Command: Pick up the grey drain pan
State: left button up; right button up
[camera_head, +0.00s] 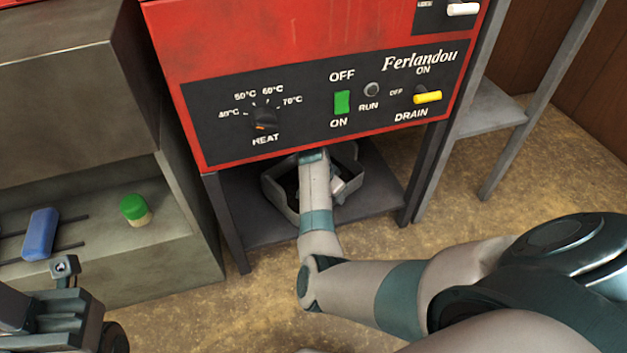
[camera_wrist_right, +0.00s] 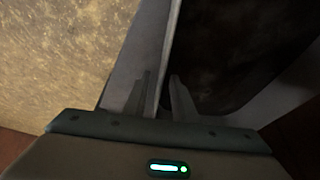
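The grey drain pan (camera_head: 283,205) sits on the dark shelf under the red machine, partly hidden by my right arm. My right gripper (camera_head: 322,180) is at the pan, its fingers unclear in the head view. In the right wrist view, the right gripper's fingers (camera_wrist_right: 160,97) stand apart on either side of the pan's thin wall (camera_wrist_right: 168,55). A narrow gap seems to show beside the wall, and the dark inside of the pan lies to the right. My left gripper (camera_head: 64,272) is at the lower left, away from the pan, its opening unclear.
The red machine (camera_head: 240,40) hangs low over the shelf (camera_head: 375,185), whose legs (camera_head: 228,225) stand at the sides. A grey bench (camera_head: 180,245) at left holds a blue block (camera_head: 40,234) and a green-capped jar (camera_head: 135,210). The floor in front is clear.

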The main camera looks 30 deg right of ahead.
grip_shut()
dwell(1.4)
jog(key=shift+r, duration=0.1)
